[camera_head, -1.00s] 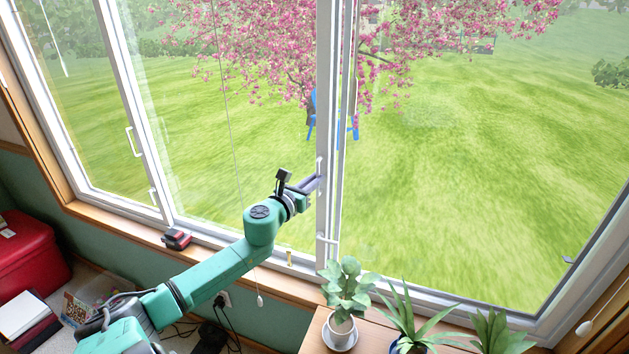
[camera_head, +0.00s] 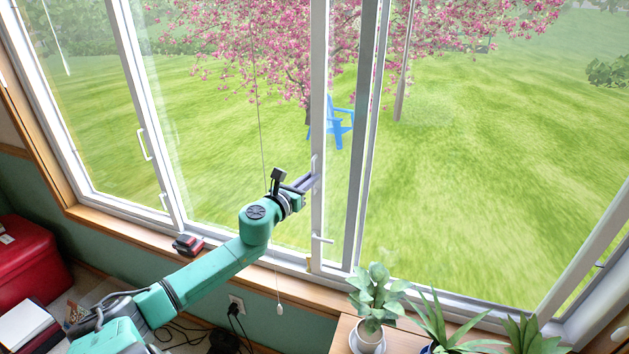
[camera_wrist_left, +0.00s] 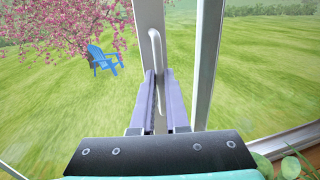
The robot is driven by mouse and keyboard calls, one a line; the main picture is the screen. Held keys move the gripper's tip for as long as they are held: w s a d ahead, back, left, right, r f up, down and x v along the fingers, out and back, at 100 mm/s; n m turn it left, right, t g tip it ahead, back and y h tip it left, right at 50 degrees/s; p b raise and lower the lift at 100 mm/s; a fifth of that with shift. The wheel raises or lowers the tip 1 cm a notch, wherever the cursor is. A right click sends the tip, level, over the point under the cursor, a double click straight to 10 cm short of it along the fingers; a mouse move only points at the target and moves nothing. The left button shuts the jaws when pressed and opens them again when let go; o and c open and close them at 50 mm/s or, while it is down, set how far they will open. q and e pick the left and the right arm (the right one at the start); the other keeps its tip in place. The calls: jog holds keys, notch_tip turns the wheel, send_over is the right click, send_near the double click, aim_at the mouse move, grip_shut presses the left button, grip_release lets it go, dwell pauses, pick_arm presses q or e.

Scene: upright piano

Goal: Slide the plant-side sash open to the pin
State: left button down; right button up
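The plant-side sash is the right-hand pane; its white left stile (camera_head: 318,215) stands left of a grey stile (camera_head: 356,190). A strip of opening shows at its far right edge. A white pull handle (camera_head: 314,166) is on the left stile; it also shows in the left wrist view (camera_wrist_left: 154,45). My left gripper (camera_head: 309,181) is at this handle, its two fingers (camera_wrist_left: 160,98) closed in on either side of the handle's lower part. A small brass-coloured pin (camera_head: 309,264) is at the stile's foot; I cannot tell whether they touch. My right gripper is not in view.
Potted plants stand on a wooden surface at the lower right, the nearest in a white pot (camera_head: 368,338). A small red and black object (camera_head: 187,244) lies on the sill. A pull cord (camera_head: 279,308) hangs below my left forearm.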

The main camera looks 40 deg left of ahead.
pick_arm(q)
jog(key=shift+r, duration=0.15)
jog(key=c, duration=0.9)
grip_release()
jog(key=shift+a, duration=0.1)
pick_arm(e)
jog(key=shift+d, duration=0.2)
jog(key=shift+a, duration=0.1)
pick_arm(q)
jog(key=s, duration=0.4)
jog(key=s+d, duration=0.1)
jog(key=s, duration=0.4)
jog(key=s+d, duration=0.1)
jog(key=s, duration=0.4)
jog(key=shift+s, duration=0.2)
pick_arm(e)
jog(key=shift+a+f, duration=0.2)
